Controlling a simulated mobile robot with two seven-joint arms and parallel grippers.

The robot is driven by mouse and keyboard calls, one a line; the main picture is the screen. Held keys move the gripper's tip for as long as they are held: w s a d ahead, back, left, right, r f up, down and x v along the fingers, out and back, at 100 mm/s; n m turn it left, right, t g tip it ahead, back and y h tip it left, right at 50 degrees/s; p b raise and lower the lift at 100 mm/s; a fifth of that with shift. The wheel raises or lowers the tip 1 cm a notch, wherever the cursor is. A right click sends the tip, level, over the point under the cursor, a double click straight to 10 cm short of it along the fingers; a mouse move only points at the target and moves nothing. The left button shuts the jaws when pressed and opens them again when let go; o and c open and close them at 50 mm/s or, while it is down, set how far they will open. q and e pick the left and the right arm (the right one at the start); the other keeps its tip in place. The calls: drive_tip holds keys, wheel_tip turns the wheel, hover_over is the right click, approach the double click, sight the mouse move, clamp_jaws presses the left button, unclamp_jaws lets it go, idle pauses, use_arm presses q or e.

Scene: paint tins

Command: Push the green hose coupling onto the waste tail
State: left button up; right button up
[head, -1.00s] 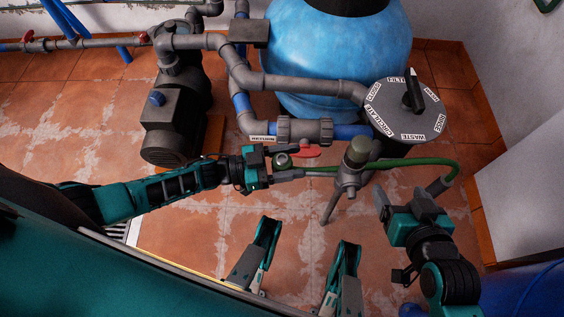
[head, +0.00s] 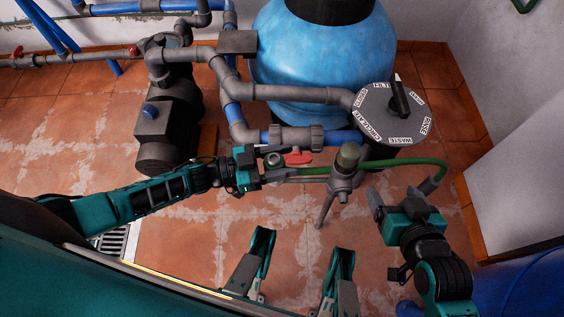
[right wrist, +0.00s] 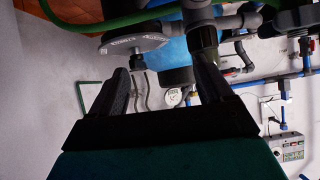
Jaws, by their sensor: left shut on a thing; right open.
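My left gripper (head: 276,168) is shut on a dark green round part, which looks like the green hose coupling (head: 274,160); its fingers hide much of it. The grey upright fitting (head: 341,182) has an olive cylinder (head: 348,157) on top; which part is the waste tail is not clear. My right gripper (head: 393,199) is open and empty, right of that fitting. The right wrist view shows its spread fingers (right wrist: 158,82).
A red lever (head: 298,158) sits close beside my left gripper. Behind are grey pipes (head: 300,94), a blue tank (head: 320,60) and a round valve head (head: 375,125). A dark pump (head: 168,130) stands left. Tiled floor (head: 300,210) is open in front.

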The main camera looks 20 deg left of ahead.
sight(282, 159)
use_arm(q)
wheel_tip(282, 159, up, 16)
drive_tip(key=p, duration=0.6)
drive_tip(key=shift+f, duration=0.2)
use_arm(e)
wheel_tip(282, 159, up, 6)
drive_tip(key=shift+s+d, duration=0.3)
